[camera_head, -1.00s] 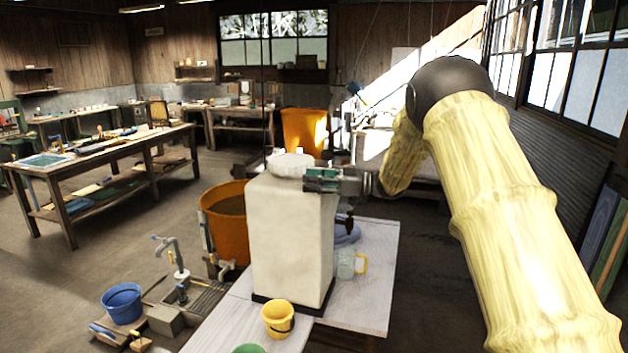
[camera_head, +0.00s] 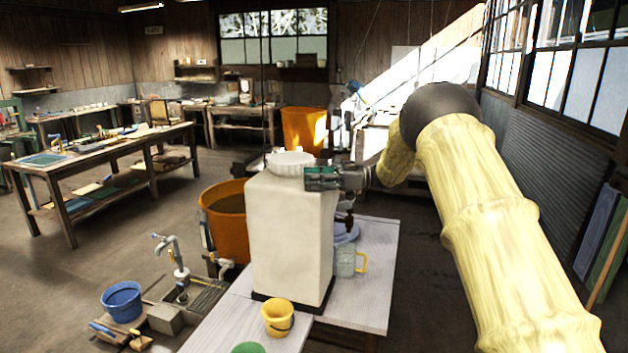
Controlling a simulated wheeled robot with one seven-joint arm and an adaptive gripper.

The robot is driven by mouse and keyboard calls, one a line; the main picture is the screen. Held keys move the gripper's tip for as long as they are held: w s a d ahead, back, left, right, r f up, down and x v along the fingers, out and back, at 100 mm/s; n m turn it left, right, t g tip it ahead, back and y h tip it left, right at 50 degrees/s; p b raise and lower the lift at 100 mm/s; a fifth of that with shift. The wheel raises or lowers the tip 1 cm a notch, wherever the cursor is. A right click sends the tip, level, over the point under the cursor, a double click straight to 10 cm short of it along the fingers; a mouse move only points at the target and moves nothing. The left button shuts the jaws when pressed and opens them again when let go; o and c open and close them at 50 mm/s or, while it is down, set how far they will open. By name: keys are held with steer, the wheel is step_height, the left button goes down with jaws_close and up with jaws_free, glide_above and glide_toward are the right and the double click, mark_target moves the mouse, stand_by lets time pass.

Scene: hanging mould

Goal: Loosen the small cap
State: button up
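A tall white container (camera_head: 290,240) stands upright on the pale table. A wide white ribbed cap (camera_head: 292,160) sits on its top. I cannot make out a separate small cap; it may be hidden behind my gripper or the container's top edge. My gripper (camera_head: 318,179), teal and dark grey, is level with the container's upper right corner, just right of and below the wide cap. It overlaps the container's edge in the picture. Its fingertips are too small and covered to show whether they are open, shut or touching anything.
A yellow bucket (camera_head: 278,317) is at the container's front foot and a clear mug (camera_head: 348,261) with a yellow handle is to its right. A large orange tub (camera_head: 225,230) stands left. The table's right part (camera_head: 372,290) is bare. A thin dark line hangs above the container.

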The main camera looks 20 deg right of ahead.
steer(key=o, duration=0.4)
steer(key=v, duration=1.2)
steer(key=shift+d, duration=0.1)
